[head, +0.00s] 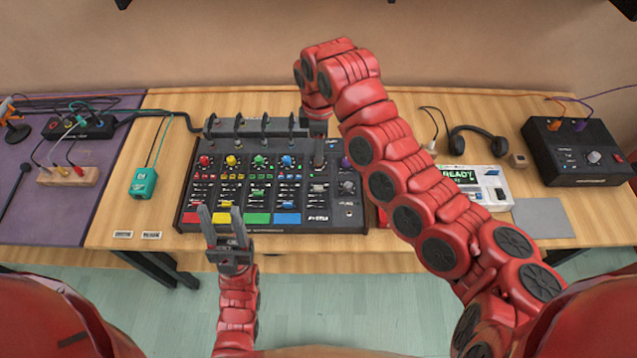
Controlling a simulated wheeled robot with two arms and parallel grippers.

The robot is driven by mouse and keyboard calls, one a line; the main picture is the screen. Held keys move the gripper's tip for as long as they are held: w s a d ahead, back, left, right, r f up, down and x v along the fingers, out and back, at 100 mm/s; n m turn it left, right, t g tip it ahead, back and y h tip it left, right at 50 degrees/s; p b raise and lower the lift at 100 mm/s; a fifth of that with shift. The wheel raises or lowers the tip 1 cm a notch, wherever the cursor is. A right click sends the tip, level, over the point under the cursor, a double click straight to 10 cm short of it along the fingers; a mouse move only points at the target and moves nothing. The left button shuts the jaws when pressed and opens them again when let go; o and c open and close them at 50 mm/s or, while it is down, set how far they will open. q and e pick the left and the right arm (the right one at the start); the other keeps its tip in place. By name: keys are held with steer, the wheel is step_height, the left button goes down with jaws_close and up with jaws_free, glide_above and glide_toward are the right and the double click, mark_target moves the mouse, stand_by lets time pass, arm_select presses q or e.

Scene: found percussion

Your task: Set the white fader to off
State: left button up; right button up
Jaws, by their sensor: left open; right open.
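The black mixer (270,226) lies on the wooden table with rows of coloured knobs and faders. A pale, whitish fader cap (318,188) sits on its right part, below the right gripper; I take it for the white fader, but its markings are too small to read. My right arm arches over the mixer's back right. Its dark gripper (318,130) points down there, and its fingertips are hard to make out.
A teal box (144,183) stands left of the mixer. A white device reading READY (470,182) is partly behind my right arm. Headphones (478,140) and a black box (577,152) are further right. A grey pad (543,218) lies at the right front.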

mark_target(319, 187)
step_height(319, 187, down, 15)
steer(key=p, duration=0.4)
steer(key=shift+f, duration=0.65)
jaws_close()
stand_by(0.7)
